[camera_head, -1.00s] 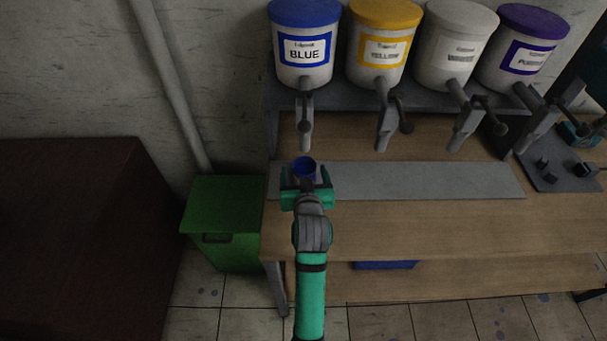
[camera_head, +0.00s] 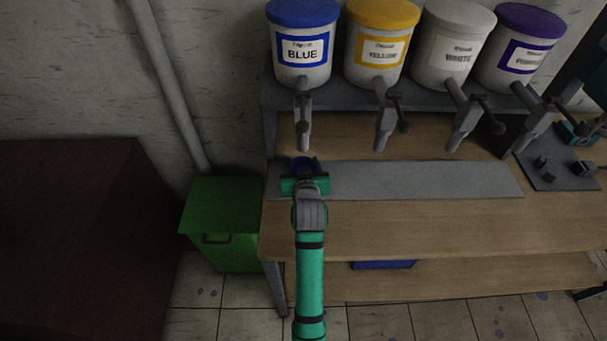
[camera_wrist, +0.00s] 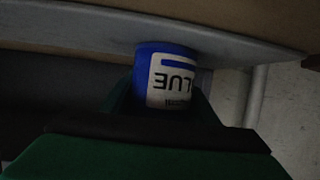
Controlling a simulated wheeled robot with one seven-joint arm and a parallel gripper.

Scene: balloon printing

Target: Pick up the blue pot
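The blue pot (camera_wrist: 165,70) is a small blue cylinder with a white label, its lettering upside down in the wrist view. It stands on the grey strip (camera_head: 430,180) under the blue dispenser's tap. In the head view its dark blue top (camera_head: 302,163) shows just beyond my gripper (camera_head: 304,176), which hides most of it. In the wrist view my gripper's dark fingers (camera_wrist: 166,105) lie on both sides of the pot's lower-pictured part. Whether they press on it cannot be made out.
The blue dispenser (camera_head: 302,50) stands on a raised shelf with its tap (camera_head: 303,125) just above and behind the pot. Yellow (camera_head: 380,45), white and purple dispensers follow to the right. A green bin (camera_head: 215,215) stands left of the wooden table (camera_head: 440,225). The strip is clear to the right.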

